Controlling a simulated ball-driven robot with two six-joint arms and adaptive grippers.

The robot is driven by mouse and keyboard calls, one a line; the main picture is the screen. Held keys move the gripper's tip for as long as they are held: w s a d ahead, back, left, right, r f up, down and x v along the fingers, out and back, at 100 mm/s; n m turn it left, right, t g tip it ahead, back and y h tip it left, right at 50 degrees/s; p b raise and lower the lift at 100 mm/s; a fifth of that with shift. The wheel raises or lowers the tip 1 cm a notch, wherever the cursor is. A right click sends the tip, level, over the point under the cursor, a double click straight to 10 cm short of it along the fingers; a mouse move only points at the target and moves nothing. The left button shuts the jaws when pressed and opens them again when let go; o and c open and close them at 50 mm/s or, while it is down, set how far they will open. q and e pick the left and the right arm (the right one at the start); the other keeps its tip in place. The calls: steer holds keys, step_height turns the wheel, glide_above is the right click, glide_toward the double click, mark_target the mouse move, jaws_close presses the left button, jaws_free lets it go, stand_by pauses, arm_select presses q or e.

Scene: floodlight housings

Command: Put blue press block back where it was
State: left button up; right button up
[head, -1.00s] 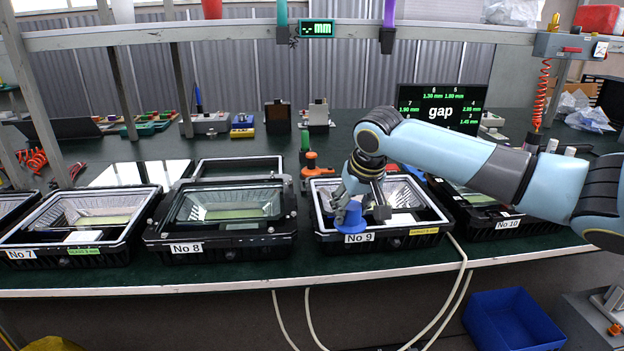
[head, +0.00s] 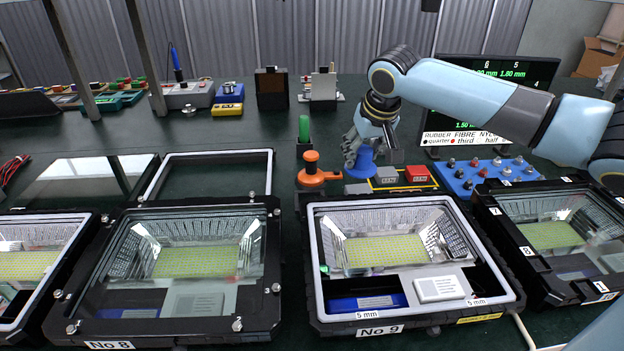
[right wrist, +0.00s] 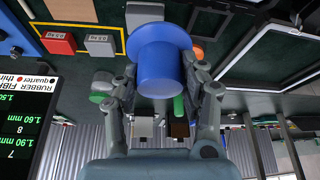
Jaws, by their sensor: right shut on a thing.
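The blue press block (head: 362,165) is in my right gripper (head: 360,147), behind the No 9 housing (head: 411,320) and just right of an orange-based knob piece (head: 311,172). In the right wrist view, the fingers of the gripper (right wrist: 162,95) close on both sides of the blue block (right wrist: 158,58), which has a round body and a wide flange. It is low over the bench; I cannot tell whether its base touches the surface. My left gripper is not in view.
A blue board (head: 459,187) with several knobs is further right. A green-handled piece (head: 304,132) stands to the left. The gap display (head: 500,72) stands behind.

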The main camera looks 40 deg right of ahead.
steer(key=w+a+f, duration=0.1)
steer(key=w+f, duration=0.2)
steer(key=w+a+f+b, duration=0.1)
steer(key=w+a+f, duration=0.1)
steer(key=w+f, duration=0.2)
steer(key=w+a+f+b, duration=0.1)
steer(key=w+a+f, duration=0.1)
steer(key=w+f, duration=0.1)
steer(key=shift+w+f, duration=0.25)
steer(key=shift+w, duration=0.15)
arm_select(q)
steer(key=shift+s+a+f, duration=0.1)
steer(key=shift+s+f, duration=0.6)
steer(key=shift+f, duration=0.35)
arm_select(e)
steer(key=shift+f, duration=0.45)
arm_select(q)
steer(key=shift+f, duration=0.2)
arm_select(e)
steer(key=shift+f, duration=0.55)
steer(key=o, duration=1.3)
